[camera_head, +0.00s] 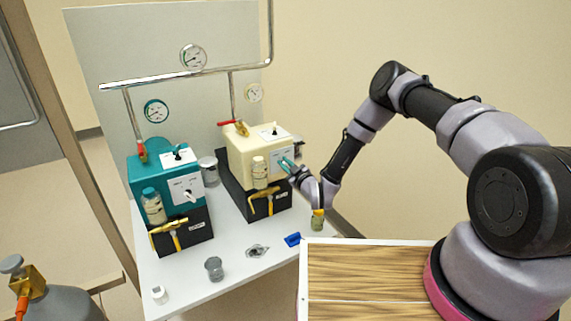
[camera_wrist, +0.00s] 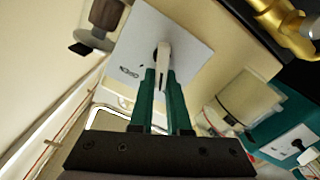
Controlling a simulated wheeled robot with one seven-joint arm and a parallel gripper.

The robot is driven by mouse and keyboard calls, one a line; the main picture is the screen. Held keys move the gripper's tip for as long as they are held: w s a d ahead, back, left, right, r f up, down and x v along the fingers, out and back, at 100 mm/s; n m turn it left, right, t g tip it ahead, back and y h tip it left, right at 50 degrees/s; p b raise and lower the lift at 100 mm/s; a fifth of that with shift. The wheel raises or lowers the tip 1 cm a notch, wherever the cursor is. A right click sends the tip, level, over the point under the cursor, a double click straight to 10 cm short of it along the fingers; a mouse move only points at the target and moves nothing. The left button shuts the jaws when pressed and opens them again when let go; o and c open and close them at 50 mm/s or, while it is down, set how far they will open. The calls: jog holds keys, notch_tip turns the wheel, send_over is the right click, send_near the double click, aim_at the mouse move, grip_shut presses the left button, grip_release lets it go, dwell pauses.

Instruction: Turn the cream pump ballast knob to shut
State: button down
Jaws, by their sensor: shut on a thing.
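The cream pump (camera_head: 247,149) stands on a black base on the white table, right of the teal pump. Its side panel (camera_wrist: 140,40) is white and carries a pale lever-shaped ballast knob (camera_wrist: 163,62) on a dark hub. My gripper (camera_head: 287,163) reaches the panel from the right. In the wrist view its two teal fingers (camera_wrist: 163,85) are closed around the lower part of the knob's lever, one on each side. Small dark marks are printed on the panel beside the knob; I cannot read them. In the head view the fingers hide the knob.
The teal pump (camera_head: 165,179) with its own white knob stands to the left. Pipes with gauges (camera_head: 193,57) run behind the pumps.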

jog(key=shift+s+n, duration=0.1)
jog(key=shift+n, duration=0.3)
jog(key=c, duration=0.9)
grip_release()
jog(key=v, duration=1)
jog(key=shift+s+d, duration=0.2)
jog(key=shift+s, duration=0.15)
